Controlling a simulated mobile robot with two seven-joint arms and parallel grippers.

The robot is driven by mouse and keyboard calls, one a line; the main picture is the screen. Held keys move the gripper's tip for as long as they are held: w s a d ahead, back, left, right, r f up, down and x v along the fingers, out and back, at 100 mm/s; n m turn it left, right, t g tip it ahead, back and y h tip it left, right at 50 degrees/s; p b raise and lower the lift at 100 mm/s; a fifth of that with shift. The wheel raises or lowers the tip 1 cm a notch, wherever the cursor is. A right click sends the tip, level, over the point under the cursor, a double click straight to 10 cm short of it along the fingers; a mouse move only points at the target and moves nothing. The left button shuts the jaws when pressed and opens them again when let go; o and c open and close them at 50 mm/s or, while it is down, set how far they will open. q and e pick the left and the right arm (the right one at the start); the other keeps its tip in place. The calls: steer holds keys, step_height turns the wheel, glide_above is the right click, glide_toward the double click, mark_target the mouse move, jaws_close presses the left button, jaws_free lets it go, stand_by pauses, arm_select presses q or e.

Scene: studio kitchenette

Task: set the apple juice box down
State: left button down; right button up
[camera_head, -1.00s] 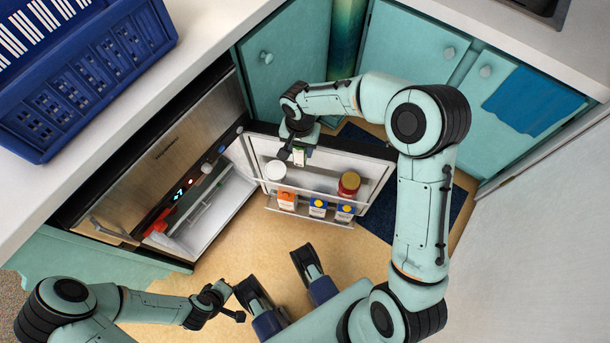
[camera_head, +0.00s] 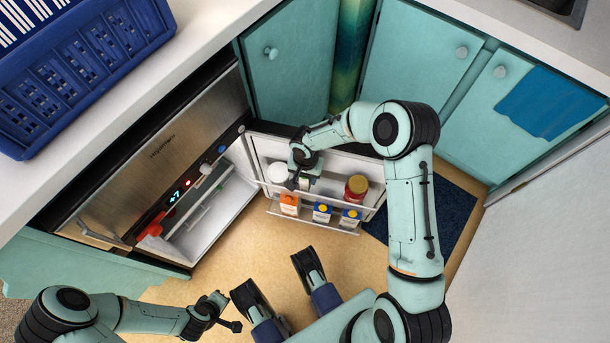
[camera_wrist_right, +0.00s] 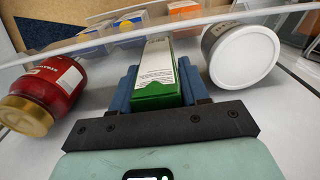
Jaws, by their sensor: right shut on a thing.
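The apple juice box (camera_wrist_right: 157,75) is a small white carton with a green end. In the wrist view my right gripper (camera_wrist_right: 155,90) is shut on it, with blue finger pads on both sides. In the head view my right gripper (camera_head: 300,180) is at the open fridge door's upper shelf (camera_head: 332,192), between a white tub (camera_head: 277,173) and a red jar (camera_head: 356,188). The box (camera_head: 304,185) is mostly hidden there by the gripper. I cannot tell whether it touches the shelf. My left gripper (camera_head: 229,312) is open and empty, low in the head view, away from the fridge.
The door's lower rack holds an orange carton (camera_head: 290,204) and two blue-and-white cartons (camera_head: 322,212). In the wrist view the red jar (camera_wrist_right: 48,93) and white tub (camera_wrist_right: 241,54) flank the box closely. A blue crate (camera_head: 80,70) stands on the counter.

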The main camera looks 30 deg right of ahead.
steer(key=shift+r, duration=0.1)
steer(key=o, duration=1.2)
